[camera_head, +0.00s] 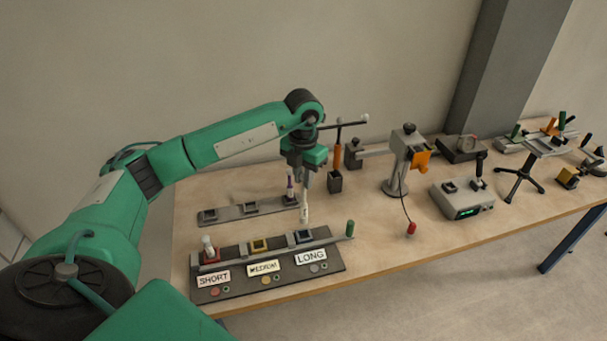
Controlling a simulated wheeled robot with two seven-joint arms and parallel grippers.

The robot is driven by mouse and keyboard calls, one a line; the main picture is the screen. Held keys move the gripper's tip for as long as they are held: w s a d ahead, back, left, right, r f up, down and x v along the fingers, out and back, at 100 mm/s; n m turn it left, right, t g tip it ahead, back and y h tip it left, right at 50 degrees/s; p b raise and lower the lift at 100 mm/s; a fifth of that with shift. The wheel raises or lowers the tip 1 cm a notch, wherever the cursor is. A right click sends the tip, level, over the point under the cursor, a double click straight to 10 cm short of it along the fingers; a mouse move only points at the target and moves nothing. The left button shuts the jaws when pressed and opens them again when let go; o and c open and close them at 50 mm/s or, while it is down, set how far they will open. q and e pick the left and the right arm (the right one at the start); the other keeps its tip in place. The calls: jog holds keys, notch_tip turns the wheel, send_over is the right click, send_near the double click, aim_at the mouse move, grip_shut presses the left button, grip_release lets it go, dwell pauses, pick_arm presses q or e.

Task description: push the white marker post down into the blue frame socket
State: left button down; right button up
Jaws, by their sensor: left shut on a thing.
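The white marker post (304,208) hangs upright below my left gripper (306,181), which is shut on its upper part. The post's lower end appears just above or behind the blue frame socket (303,237); whether it touches the socket is unclear. The socket is at the right of the dark front board (240,284), above the label LONG (311,256). My right gripper is out of view.
A white-topped post (207,243) stands in the red socket at left; the yellow socket (259,245) looks empty. A rear rack (228,213) holds a purple-banded post (290,186). A clamp stand (396,165) and a grey meter box (462,200) stand right.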

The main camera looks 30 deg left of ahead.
aim_at(304, 204)
pick_arm(q)
jog(key=shift+f+b, duration=1.35)
jog(key=shift+f, duration=1.45)
jog(key=shift+f+b, duration=0.8)
jog(key=shift+f, duration=0.25)
jog(key=c, duration=1.2)
grip_release()
jog(key=shift+r, duration=0.35)
notch_tip(304, 204, up, 13)
jog(key=b, duration=0.2)
jog(key=shift+b, duration=0.4)
